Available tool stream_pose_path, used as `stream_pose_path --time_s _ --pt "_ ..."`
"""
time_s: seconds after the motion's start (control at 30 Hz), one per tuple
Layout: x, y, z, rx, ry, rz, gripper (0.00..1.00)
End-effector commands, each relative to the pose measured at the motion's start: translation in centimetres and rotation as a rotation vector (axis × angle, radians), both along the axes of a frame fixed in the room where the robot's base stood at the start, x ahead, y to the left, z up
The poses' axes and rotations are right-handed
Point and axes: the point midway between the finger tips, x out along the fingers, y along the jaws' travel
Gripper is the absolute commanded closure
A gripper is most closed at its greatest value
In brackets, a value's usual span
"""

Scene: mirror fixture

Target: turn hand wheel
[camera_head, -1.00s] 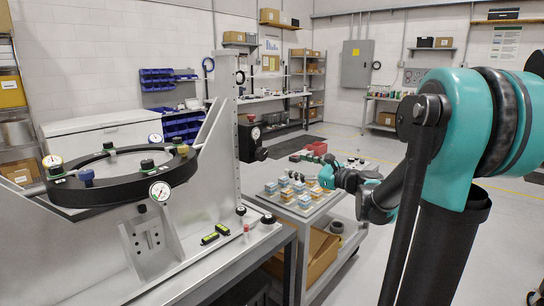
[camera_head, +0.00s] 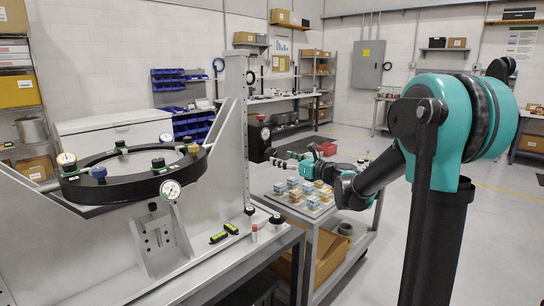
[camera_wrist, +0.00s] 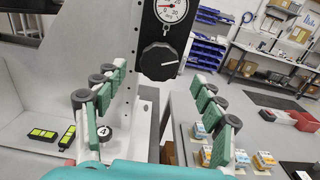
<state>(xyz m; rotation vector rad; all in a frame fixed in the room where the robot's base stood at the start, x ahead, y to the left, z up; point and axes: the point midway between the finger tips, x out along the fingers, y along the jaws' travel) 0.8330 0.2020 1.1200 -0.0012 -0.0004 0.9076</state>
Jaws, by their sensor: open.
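A black round knob with a white mark (camera_wrist: 159,60) sits on a dark block below a pressure dial (camera_wrist: 172,10) in the wrist view; it looks like the hand wheel. In the head view the dark block (camera_head: 257,145) is on the right side of the grey upright. My gripper (camera_wrist: 154,76) is open and empty. Its green, black-rollered fingers stand apart left and right of the knob in the wrist view, with the knob ahead of them and not visibly touched. In the head view my gripper (camera_head: 284,161) is small, just right of and below the block.
A black ring (camera_head: 130,186) with several knobs and dials is on the grey fixture at left. A cart (camera_head: 318,232) with small coloured blocks stands below my arm.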

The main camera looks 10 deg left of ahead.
Motion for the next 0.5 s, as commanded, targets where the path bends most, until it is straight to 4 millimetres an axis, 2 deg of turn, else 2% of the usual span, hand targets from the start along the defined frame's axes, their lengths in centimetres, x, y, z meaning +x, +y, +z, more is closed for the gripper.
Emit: stream_pose_path --time_s 0.03,0.2,0.5 --pt "0.6 0.9 0.0 0.0 0.0 0.004 0.31" --pt "2.3 3.1 0.0 0.0 0.0 0.002 0.31" --pt "3.7 4.7 0.0 0.0 0.0 0.0 0.31"
